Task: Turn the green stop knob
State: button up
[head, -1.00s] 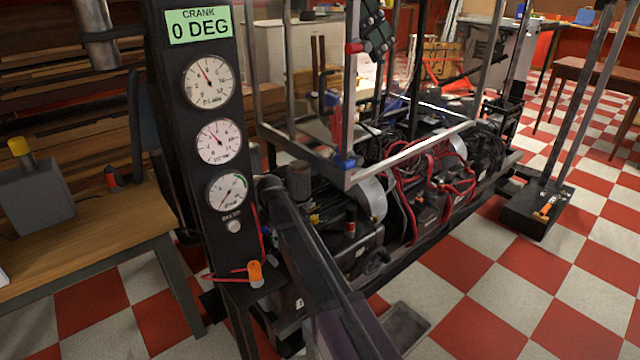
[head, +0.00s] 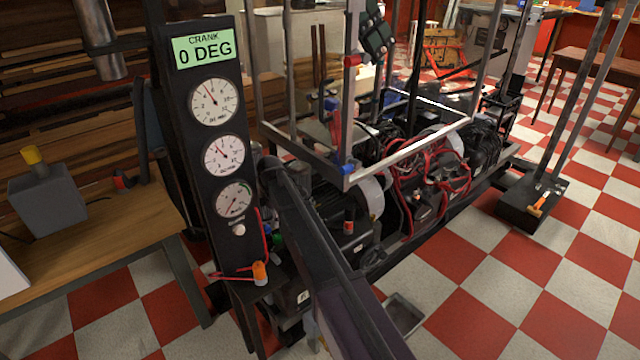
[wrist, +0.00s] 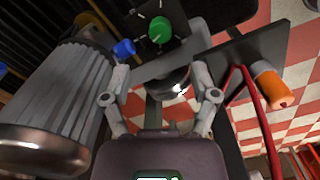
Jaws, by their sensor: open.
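The green stop knob (wrist: 160,30) shows at the top of the wrist view, on a dark plate with white marks around it. My gripper (wrist: 160,97) is open, its two fingers spread left and right below the knob in the picture. The fingers are apart from the knob, and nothing is held between them. A dark round part with a bright glint lies behind the gap. In the head view, a small green spot beside the gauge panel (head: 217,170) may be the knob; it is too small to tell. My gripper is hidden there.
A blue knob (wrist: 124,48) sits just left of the green one. A large ribbed metal cylinder (wrist: 55,100) fills the left of the wrist view. An orange-capped part (wrist: 270,85) and red cable lie to the right. The panel's crank display (head: 205,50) reads 0 DEG.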

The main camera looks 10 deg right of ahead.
jog(key=shift+r+p, duration=2.75)
jog(key=shift+r, duration=0.3)
jog(key=s+d+r+m+p, duration=0.9)
jog(key=s+d+r+p, duration=0.2)
jog(key=d+r+p, duration=0.1)
jog(key=shift+s+d, duration=0.25)
jog(key=shift+d, duration=0.3)
jog(key=n+b, duration=0.2)
jog(key=b, duration=1.1)
send_over(277, 236)
notch_tip(277, 236, down, 13)
jog(key=shift+r, duration=0.15)
notch_tip(277, 236, down, 14)
jog(key=b, duration=1.3)
jog(key=shift+r, duration=0.1)
